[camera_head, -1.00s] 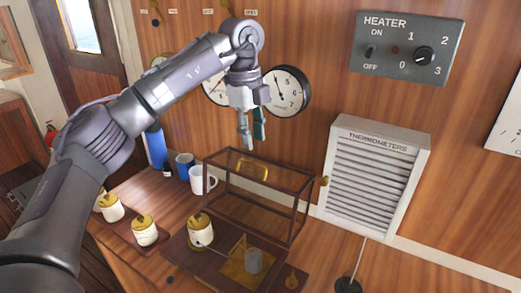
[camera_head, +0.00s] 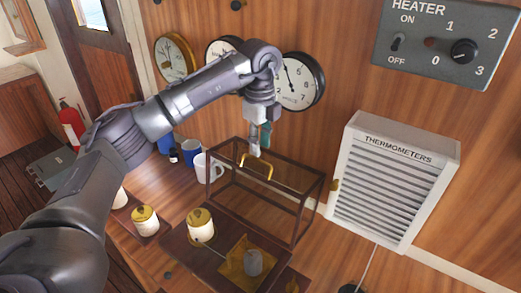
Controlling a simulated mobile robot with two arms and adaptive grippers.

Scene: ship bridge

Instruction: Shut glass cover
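The glass cover (camera_head: 303,204) is a clear box with a thin dark brown frame and a brass handle (camera_head: 257,167) on its upper side. It stands raised at the back of a dark wooden base (camera_head: 187,247), which is uncovered in front and holds a brass plate with a grey cylinder (camera_head: 253,263). My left gripper (camera_head: 260,148) points down just above the handle. Its fingers look apart and empty, seen nearly edge-on. I cannot tell whether a fingertip touches the handle. My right gripper is not in view.
Several cream pots with brass lids (camera_head: 144,220) stand left of and on the base. A white mug (camera_head: 207,165) and blue mugs are behind. Wall clocks (camera_head: 297,82), a white louvred thermometer box (camera_head: 392,184) and a heater panel (camera_head: 446,40) are close behind and right.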

